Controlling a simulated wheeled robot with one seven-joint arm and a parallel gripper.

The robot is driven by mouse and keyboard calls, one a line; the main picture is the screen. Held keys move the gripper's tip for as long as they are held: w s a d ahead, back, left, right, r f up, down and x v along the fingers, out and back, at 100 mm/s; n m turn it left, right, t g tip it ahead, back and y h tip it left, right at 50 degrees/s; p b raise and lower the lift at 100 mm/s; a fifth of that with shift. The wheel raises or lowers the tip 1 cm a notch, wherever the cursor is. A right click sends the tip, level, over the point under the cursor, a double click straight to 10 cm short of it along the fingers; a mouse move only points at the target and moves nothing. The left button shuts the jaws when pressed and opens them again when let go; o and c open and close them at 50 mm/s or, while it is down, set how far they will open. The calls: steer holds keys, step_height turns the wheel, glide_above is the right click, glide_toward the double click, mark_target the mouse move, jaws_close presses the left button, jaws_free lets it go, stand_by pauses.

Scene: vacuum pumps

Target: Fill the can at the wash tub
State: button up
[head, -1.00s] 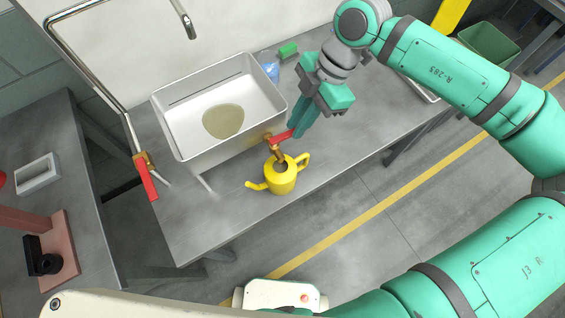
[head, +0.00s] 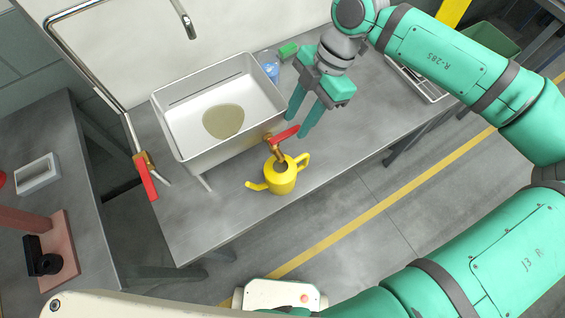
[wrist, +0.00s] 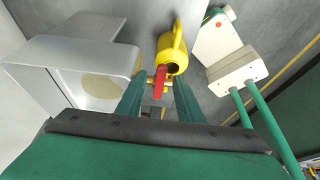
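The yellow watering can (head: 280,181) stands upright on the grey bench, in front of the wash tub (head: 186,148). A brass tap (head: 275,149) with a red lever (head: 285,134) comes off the tub's front right corner, its outlet over the can's opening. I cannot make out a water stream or the can's fill level. My gripper (head: 296,128) is open and empty, just behind and right of the lever. In the wrist view the red lever (wrist: 160,82) shows between the spread fingers, with the yellow can (wrist: 172,56) beyond; the lever appears apart from them.
The tub holds murky liquid (head: 223,121). A second red-handled valve (head: 146,176) sits on the pipe at left. A blue bottle (head: 271,66) and a green block (head: 288,50) stand behind my gripper. A metal rack (head: 420,80) lies at right. The bench right of the can is clear.

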steer(key=shift+w+d+r, duration=0.1)
steer(key=shift+d+r, duration=0.05)
steer(key=shift+r, duration=0.35)
steer(key=shift+v, duration=3)
steer(key=shift+w, duration=0.15)
